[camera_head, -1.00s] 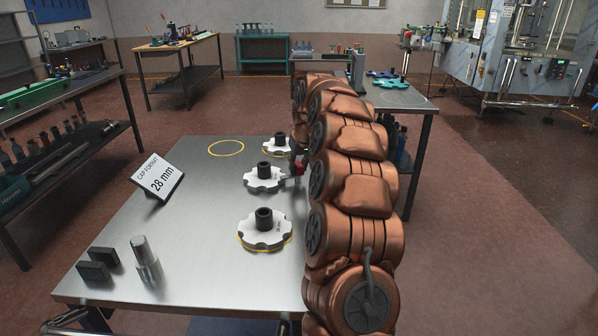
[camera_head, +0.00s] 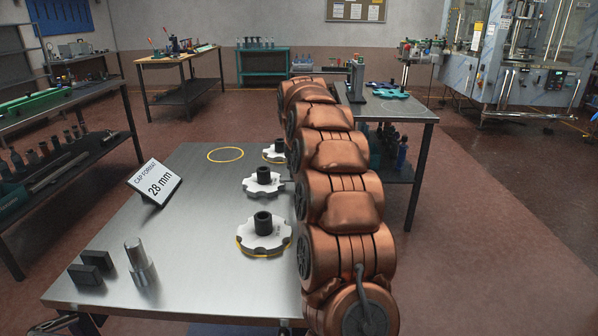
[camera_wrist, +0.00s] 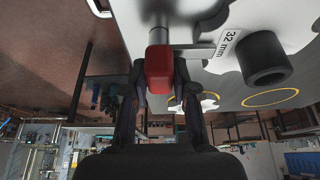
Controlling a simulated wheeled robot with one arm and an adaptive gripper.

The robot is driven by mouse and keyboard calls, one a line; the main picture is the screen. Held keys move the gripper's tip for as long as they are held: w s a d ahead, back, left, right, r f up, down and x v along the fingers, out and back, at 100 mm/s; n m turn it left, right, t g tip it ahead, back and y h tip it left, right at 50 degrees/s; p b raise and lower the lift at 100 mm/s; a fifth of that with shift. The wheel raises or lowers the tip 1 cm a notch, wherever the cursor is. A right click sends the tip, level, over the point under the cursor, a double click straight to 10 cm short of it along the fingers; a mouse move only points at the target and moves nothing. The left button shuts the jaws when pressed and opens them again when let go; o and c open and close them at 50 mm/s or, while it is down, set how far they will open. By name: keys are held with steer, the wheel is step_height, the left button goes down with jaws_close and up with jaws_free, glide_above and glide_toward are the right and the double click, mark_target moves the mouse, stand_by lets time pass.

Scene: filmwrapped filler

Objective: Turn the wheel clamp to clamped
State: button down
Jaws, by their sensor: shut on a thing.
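In the wrist view a red grip (camera_wrist: 159,70) sits between the fingers of my gripper (camera_wrist: 159,82), which is shut on it. In the head view my copper arm hides the gripper and the clamp. I cannot tell the clamp's setting.
Three white star wheels with black hubs stand on the steel table; the nearest (camera_head: 263,236) and middle (camera_head: 263,184) show well, the far one (camera_head: 275,152) is partly hidden. A 28 mm sign (camera_head: 155,183), a metal post (camera_head: 140,262) and dark blocks (camera_head: 92,268) stand left. A yellow ring (camera_head: 225,155) is empty.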

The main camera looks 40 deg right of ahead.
steer(key=c, duration=0.9)
jaws_free()
steer(key=v, duration=1.2)
steer(key=shift+s, duration=0.1)
